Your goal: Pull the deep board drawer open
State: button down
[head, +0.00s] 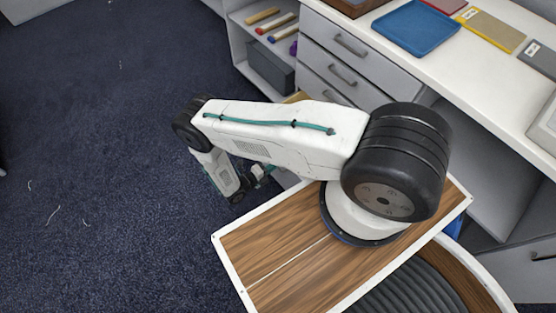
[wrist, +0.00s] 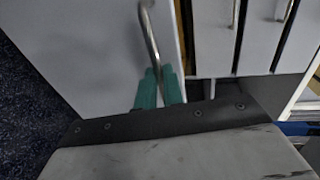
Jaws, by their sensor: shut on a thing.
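The deep board drawer (wrist: 100,50) shows in the wrist view as a wide pale grey front with a metal bar handle (wrist: 148,35). My gripper (wrist: 158,88) is shut on this handle, with its green fingers on either side of the bar. A narrow strip of yellow and dark material shows behind the front's edge, so the drawer stands at least partly open. In the head view my arm hides most of this drawer, and my gripper (head: 266,170) is low beside the cabinet.
Shallower drawers with bar handles (head: 350,45) are above it and look shut. The counter (head: 470,70) holds a blue tray (head: 415,28) and several flat boards. Open shelves (head: 265,60) with tools are to the left. The dark blue floor (head: 90,140) at left is clear.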

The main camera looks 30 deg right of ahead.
jog(key=a, duration=0.7)
jog(key=shift+s+a, duration=0.25)
jog(key=shift+s, duration=0.2)
jog(key=c, duration=1.5)
grip_release()
jog(key=shift+c, duration=0.2)
jog(key=v, duration=0.7)
jog(key=shift+a, duration=0.4)
